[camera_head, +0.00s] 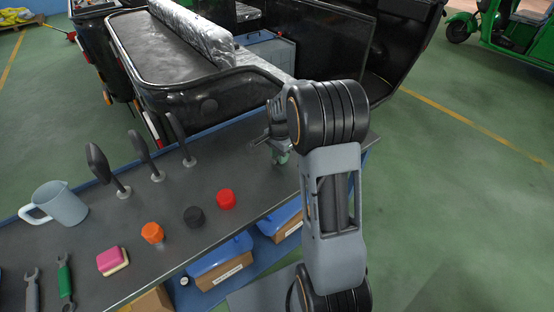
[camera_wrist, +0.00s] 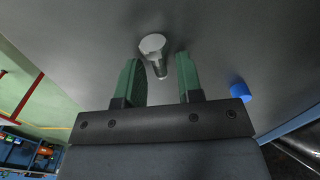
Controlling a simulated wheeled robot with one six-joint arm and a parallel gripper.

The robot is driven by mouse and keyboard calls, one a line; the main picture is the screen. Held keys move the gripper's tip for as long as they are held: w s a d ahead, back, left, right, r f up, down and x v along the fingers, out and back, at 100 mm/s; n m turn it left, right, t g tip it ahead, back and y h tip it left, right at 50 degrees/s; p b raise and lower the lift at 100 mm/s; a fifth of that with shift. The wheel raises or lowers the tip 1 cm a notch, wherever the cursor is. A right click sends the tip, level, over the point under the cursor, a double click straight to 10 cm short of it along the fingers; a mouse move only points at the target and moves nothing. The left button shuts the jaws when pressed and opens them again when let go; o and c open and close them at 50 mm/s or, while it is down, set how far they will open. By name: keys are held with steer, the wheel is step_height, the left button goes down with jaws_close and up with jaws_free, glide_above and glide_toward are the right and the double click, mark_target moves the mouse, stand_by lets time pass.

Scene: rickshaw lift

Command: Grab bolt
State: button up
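A silver hex-head bolt (camera_wrist: 153,46) stands on the dark tabletop in the wrist view, its shank toward my gripper. My gripper (camera_wrist: 159,68) has two green fingers set apart, one on each side of the bolt's shank, with visible gaps. The bolt's head lies a little beyond the fingertips. I cannot tell whether the fingers touch it; nothing appears clamped. In the head view my gripper (camera_head: 279,157) is at the right end of the table, mostly hidden by my arm, and the bolt does not show there.
A blue cap (camera_wrist: 240,91) sits right of my fingers. A black rickshaw (camera_head: 190,85) stands behind.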

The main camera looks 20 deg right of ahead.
jaws_close()
steer(key=shift+r, duration=0.15)
